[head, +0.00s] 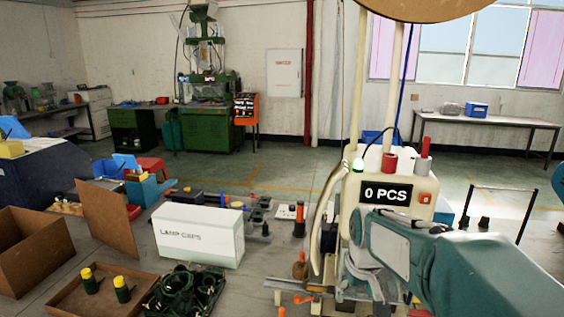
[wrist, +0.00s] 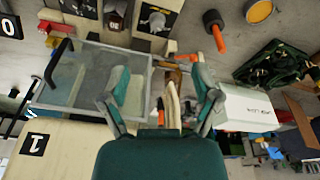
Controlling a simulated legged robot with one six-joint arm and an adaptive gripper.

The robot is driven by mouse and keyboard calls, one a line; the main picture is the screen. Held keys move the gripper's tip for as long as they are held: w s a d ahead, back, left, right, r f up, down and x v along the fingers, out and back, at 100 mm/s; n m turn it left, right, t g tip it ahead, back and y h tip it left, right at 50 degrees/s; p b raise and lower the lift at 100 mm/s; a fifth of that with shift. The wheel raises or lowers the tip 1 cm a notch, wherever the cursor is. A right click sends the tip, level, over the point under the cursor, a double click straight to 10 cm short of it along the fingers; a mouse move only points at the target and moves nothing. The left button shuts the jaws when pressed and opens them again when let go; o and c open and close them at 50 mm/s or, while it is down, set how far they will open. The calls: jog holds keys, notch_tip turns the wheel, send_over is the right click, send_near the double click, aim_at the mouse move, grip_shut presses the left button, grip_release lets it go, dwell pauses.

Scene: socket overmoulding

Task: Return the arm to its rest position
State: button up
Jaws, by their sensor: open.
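My gripper (wrist: 159,74) is open in the wrist view, its two teal fingers spread with nothing held between them. Past the fingers lie pale and orange parts on the bench, apart from the jaws as far as I can tell. In the head view my teal arm fills the lower right, in front of the cream machine with the "0 PCS" display (head: 385,193). My fingers cannot be made out clearly there.
A white "LAMP CAPS" box (head: 198,236) stands left of the machine. Dark green cables (head: 186,290) lie beside a brown tray (head: 68,297) at the front. A clear guard panel (wrist: 88,80) is near my gripper's left side. Open floor lies behind the bench.

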jog(key=s+r+m+t, duration=0.2)
jog(key=s+r+t, duration=0.1)
jog(key=s, duration=1.8)
jog(key=shift+d+r, duration=0.15)
jog(key=shift+r, duration=0.05)
